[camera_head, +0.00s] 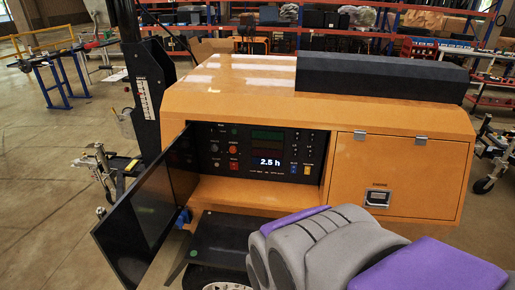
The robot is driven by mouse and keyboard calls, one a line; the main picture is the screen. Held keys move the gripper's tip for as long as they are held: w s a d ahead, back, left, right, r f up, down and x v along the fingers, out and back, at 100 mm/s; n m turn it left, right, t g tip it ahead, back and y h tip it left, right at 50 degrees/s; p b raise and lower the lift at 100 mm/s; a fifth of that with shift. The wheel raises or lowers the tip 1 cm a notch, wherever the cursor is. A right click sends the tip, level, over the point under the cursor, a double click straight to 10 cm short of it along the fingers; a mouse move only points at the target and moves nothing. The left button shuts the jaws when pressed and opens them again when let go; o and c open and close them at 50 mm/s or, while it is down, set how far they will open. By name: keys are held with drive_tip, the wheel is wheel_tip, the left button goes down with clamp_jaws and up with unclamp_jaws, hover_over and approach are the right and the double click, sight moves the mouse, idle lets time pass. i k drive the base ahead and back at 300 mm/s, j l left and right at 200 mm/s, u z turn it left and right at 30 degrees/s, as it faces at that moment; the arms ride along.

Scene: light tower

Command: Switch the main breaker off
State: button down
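An orange light tower cabinet (235,97) stands in front of me. Its dark left door (140,215) is swung open. Inside is a black control panel (225,152) with a lit "2.5 h" display (270,162), a red button (234,150), small knobs and a column of small switches (296,146) at the right. The labels are too small to read, so I cannot tell which control is the main breaker or its position. My grey and purple arm fills the lower right, below the panel and apart from it. My gripper's fingers are not visible.
A closed orange door (372,178) with a latch (378,198) is right of the panel. A black fender (222,238) juts out below the opening. A black mast (148,85) rises at the left. Open concrete floor (45,190) lies left; shelves stand behind.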

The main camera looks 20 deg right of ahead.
sight(234, 165)
drive_tip(key=i+l+z, duration=0.1)
drive_tip(key=i+z, duration=0.25)
drive_tip(key=i, duration=0.55)
